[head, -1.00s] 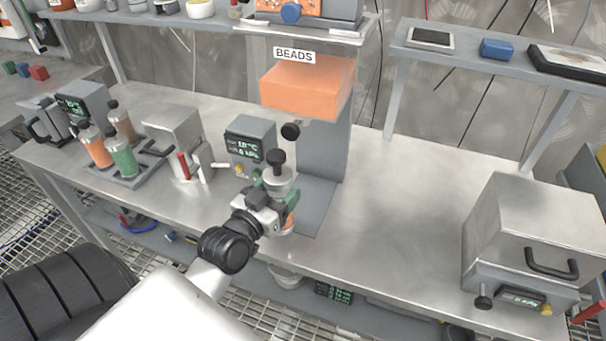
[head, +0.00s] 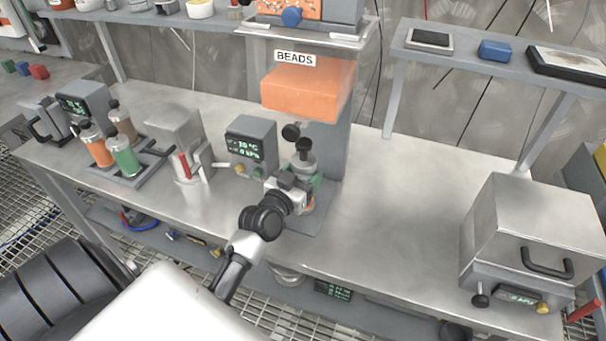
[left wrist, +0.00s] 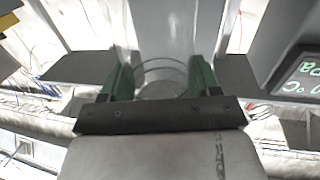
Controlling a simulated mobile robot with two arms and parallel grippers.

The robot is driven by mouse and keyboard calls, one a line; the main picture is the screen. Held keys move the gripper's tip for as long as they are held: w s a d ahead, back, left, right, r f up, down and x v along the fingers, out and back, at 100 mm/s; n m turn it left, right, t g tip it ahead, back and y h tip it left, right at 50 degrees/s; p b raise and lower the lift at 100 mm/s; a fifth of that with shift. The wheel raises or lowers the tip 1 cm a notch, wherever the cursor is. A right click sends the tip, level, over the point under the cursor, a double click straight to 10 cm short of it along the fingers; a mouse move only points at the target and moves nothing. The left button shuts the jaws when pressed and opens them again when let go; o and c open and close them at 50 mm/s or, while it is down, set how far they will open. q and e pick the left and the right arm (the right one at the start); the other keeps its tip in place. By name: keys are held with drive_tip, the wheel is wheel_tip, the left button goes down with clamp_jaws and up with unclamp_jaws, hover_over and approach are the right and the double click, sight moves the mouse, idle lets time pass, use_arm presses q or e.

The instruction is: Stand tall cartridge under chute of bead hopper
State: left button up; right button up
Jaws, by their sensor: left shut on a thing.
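The bead hopper (head: 305,90) has a "BEADS" label, a clear bin of orange beads, and a grey column. Its chute with a black knob (head: 291,131) is below the bin. In the left wrist view, green fingertips (left wrist: 160,82) flank the clear cartridge (left wrist: 161,70). My right gripper is out of view.
A grey display box (head: 250,145) stands just left of the hopper. Further left are a lever device (head: 175,143) and a rack of bottles (head: 128,178). A steel oven-like box (head: 530,230) stands at right. The bench (head: 400,200) between is clear.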

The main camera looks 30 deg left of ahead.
use_arm(q)
drive_tip(key=shift+f, duration=0.1)
drive_tip(key=o, duration=1.1)
drive_tip(key=shift+o, duration=0.2)
drive_tip(key=shift+r, duration=0.25)
drive_tip(key=s+b, duration=0.1)
drive_tip(key=s, duration=1.1)
drive_tip(key=shift+d, duration=0.25)
drive_tip(key=shift+f, duration=0.1)
